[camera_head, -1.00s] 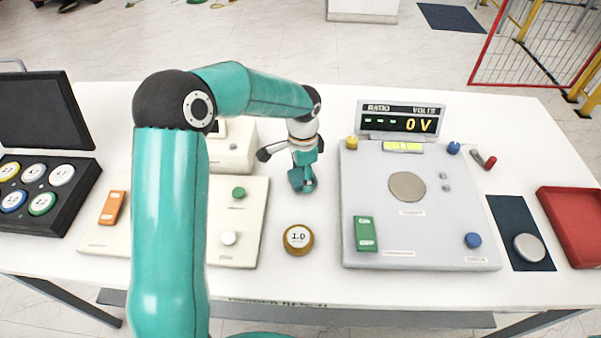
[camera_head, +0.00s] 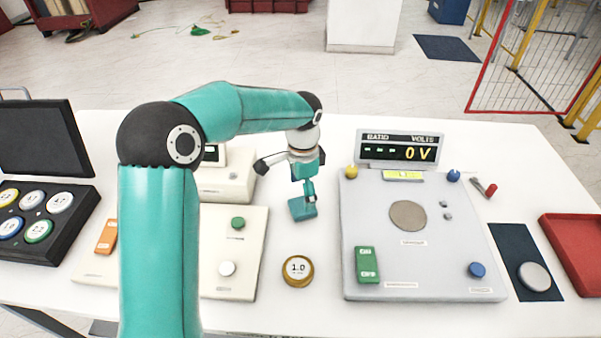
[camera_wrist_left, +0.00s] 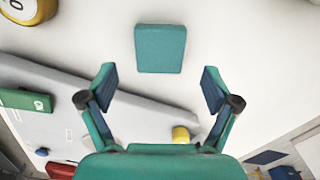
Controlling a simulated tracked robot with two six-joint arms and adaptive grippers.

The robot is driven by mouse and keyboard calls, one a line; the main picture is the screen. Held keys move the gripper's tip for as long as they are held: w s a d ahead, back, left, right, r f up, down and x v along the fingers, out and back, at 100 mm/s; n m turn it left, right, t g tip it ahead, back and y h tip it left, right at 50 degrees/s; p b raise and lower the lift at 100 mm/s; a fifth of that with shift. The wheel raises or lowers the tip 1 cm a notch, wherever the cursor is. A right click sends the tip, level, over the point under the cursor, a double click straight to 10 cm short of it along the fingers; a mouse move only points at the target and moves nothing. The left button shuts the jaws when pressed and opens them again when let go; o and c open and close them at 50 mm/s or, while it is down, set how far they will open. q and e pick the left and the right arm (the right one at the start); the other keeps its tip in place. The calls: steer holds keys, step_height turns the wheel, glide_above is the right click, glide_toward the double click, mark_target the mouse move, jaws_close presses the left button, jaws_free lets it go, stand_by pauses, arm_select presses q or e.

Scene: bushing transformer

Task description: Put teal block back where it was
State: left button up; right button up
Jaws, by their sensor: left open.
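The teal block (camera_head: 302,208) rests on the white table in the head view, between the cream unit and the grey test panel, behind the gold-rimmed 1.0 disc. In the left wrist view the teal block (camera_wrist_left: 160,48) lies flat on the white surface, beyond the fingertips. My left gripper (camera_head: 308,190) is just above the block in the head view. In the left wrist view its two fingers (camera_wrist_left: 158,88) are spread wide with nothing between them, apart from the block. My right gripper is in neither view.
The grey panel (camera_head: 410,262) with a volt display (camera_head: 400,148) stands right of the block. The 1.0 disc (camera_head: 297,270) sits in front. The cream unit (camera_head: 232,285) is at left, beside a black case of discs (camera_head: 60,230). A red tray (camera_head: 572,262) is at far right.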

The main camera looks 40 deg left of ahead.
mark_target(302, 205)
arm_select(q)
step_height(302, 205, up, 7)
stand_by(0.3)
steer(key=shift+f, duration=0.15)
stand_by(0.3)
